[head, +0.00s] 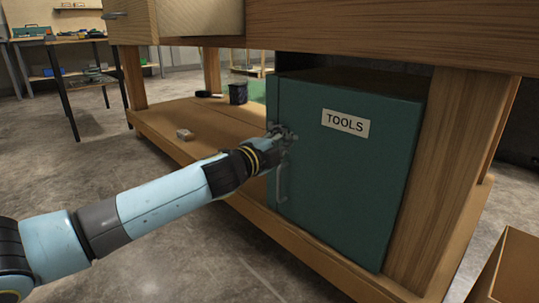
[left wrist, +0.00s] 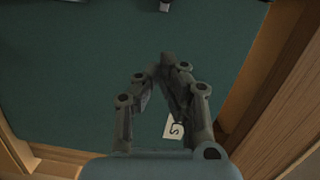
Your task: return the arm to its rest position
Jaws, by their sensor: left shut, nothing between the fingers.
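My left arm reaches in from the left in the head view. Its gripper (head: 284,135) is in front of the green cabinet door, just above the door's vertical handle (head: 282,178). The fingers are shut with nothing between them. In the left wrist view the shut gripper (left wrist: 165,66) shows against the green door face. The green cabinet (head: 350,170) bears a TOOLS label (head: 345,123), and its door looks closed. I cannot tell whether the fingertips touch the door. My right gripper is not in view.
The cabinet stands on the lower shelf (head: 165,115) of a wooden workbench (head: 400,30). A small block (head: 184,134) and a dark cup (head: 238,93) are on that shelf. A cardboard box (head: 510,270) is at lower right. Concrete floor is open at left.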

